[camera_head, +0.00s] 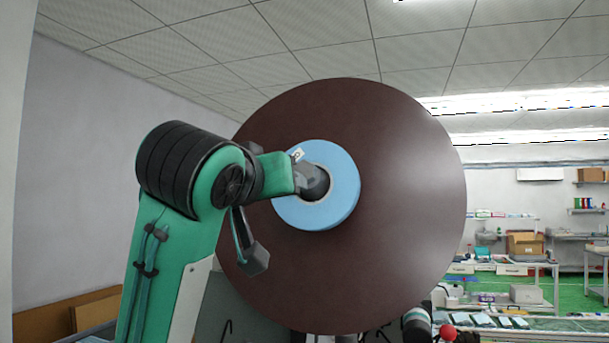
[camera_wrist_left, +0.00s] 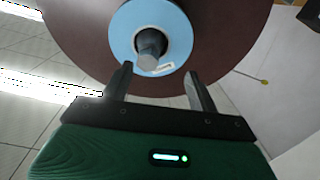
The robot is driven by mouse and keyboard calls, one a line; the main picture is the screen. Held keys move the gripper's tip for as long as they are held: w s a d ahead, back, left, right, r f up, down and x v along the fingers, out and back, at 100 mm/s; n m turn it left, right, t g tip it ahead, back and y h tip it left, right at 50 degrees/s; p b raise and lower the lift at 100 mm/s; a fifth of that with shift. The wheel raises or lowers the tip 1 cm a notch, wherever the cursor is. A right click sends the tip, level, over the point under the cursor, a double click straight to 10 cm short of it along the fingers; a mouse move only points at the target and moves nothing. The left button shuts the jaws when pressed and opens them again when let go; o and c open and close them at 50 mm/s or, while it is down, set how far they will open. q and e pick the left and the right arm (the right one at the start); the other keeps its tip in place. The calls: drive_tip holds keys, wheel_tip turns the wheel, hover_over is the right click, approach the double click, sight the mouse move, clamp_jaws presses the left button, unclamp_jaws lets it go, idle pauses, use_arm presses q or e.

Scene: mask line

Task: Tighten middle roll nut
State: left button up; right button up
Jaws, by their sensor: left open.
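The middle roll is a light blue ring (camera_head: 345,185) in front of a large dark brown disc (camera_head: 400,200). It also shows in the wrist view (camera_wrist_left: 180,22), with a small label on its face. The grey nut or shaft end (camera_head: 315,183) stands out of the roll's centre and shows too in the wrist view (camera_wrist_left: 150,44). My left gripper (camera_wrist_left: 160,74) is open and empty. Its two dark fingers are spread near the label side of the roll, short of the grey end. In the head view my green wrist hides the fingers. My right gripper is not seen.
The brown disc fills the middle ahead of me. Cardboard-coloured panels (camera_head: 50,318) lean at the lower left. A red ball-shaped knob (camera_head: 448,332) shows at the bottom. Tables with boxes (camera_head: 525,243) stand far back right on a green floor.

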sight(303, 170)
use_arm(q)
wheel_tip(303, 170, up, 3)
drive_tip(key=s, duration=0.2)
drive_tip(key=shift+t, duration=0.3)
drive_tip(key=p+x, duration=0.2)
drive_tip(key=x, duration=0.2)
drive_tip(key=p+x, duration=0.3)
drive_tip(key=x, duration=0.1)
drive_tip(key=p+x, duration=0.2)
drive_tip(key=x, duration=0.2)
drive_tip(key=shift+s+d+r, duration=0.1)
drive_tip(key=shift+d+r, duration=0.15)
drive_tip(key=shift+d, duration=0.1)
drive_tip(key=shift+p+x, duration=0.55)
drive_tip(key=shift+x, duration=0.25)
drive_tip(key=shift+f, duration=0.2)
drive_tip(key=c, duration=1)
